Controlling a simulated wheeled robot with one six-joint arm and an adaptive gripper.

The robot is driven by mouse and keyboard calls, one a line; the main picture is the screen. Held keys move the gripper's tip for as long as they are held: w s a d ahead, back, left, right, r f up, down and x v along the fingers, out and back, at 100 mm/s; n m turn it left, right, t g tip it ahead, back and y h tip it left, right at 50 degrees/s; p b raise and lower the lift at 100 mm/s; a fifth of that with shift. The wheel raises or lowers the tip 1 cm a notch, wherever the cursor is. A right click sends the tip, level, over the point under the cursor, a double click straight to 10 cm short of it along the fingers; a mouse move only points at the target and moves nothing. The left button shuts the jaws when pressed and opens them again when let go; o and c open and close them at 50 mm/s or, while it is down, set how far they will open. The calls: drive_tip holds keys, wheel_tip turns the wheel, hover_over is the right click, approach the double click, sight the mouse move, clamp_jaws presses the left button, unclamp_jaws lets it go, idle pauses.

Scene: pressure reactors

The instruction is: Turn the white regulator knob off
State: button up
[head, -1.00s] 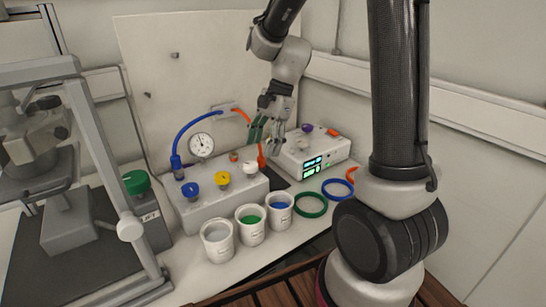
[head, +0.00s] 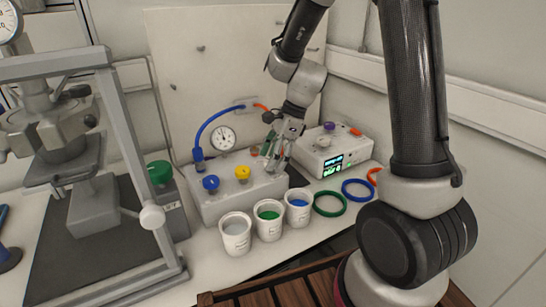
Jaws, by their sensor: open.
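The regulator block (head: 228,195) is a light grey box on the bench with a blue knob (head: 211,183) and a yellow knob (head: 242,174) along its front. My gripper (head: 273,160) is open over the right end of this block, its fingers pointing down. The white regulator knob is hidden behind or between the fingers, so I cannot tell whether they touch it or how it is turned. A round pressure gauge (head: 223,138) stands behind the block.
A white device with a lit display (head: 333,164) stands just right of my gripper. Green (head: 329,204) and blue (head: 358,190) rings lie to the right. A metal frame (head: 135,150) stands left.

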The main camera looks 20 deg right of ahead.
drive_tip(key=c, duration=1)
drive_tip(key=shift+w, duration=0.1)
